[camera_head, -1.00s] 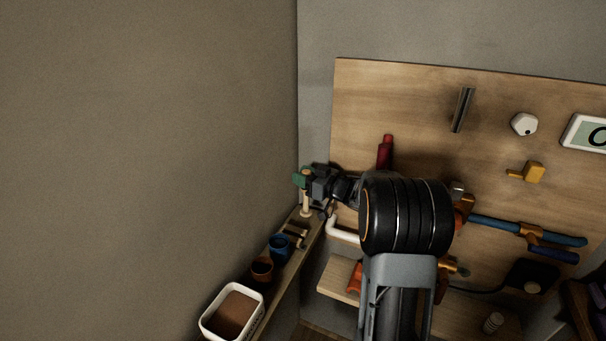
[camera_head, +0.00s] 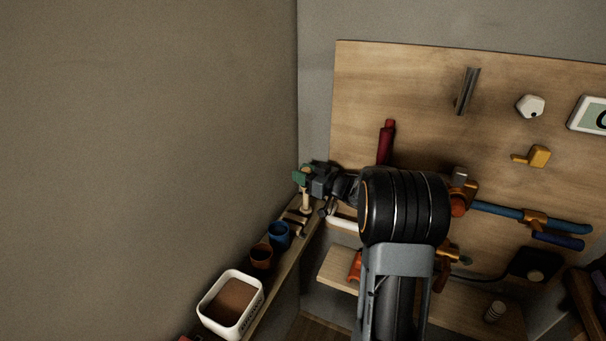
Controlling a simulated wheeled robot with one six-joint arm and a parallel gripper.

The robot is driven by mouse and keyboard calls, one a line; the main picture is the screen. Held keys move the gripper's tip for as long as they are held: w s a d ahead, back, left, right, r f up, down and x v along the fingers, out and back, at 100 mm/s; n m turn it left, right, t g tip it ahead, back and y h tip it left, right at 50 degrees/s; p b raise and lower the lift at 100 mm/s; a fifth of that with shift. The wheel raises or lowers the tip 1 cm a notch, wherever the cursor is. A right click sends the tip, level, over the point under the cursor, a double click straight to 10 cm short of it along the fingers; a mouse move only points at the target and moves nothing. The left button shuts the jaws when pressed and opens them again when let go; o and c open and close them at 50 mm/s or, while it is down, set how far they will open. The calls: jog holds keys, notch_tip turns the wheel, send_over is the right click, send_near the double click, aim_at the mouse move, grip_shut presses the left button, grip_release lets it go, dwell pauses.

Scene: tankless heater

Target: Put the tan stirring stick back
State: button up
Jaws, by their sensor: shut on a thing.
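My gripper (camera_head: 302,177) is at the end of my arm in the corner, over the far end of the narrow wall shelf (camera_head: 272,281). Its green-tipped fingers are shut on the tan stirring stick (camera_head: 306,199). The stick hangs roughly upright below the fingers. Its upper part is partly hidden by the gripper. I cannot tell whether its lower end touches the shelf.
On the shelf stand a blue cup (camera_head: 278,236), a brown cup (camera_head: 261,256) and a white bin (camera_head: 232,303) with brown contents. A wooden board (camera_head: 400,80) with a dark red tool (camera_head: 386,145), a yellow valve (camera_head: 538,156) and blue-handled pipes is on the right. The left wall is bare.

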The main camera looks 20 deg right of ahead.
jog(key=shift+f, duration=0.45)
jog(key=o, duration=1.2)
jog(key=v, duration=1.3)
jog(key=shift+s+d+b, duration=0.15)
jog(key=shift+s+b, duration=0.25)
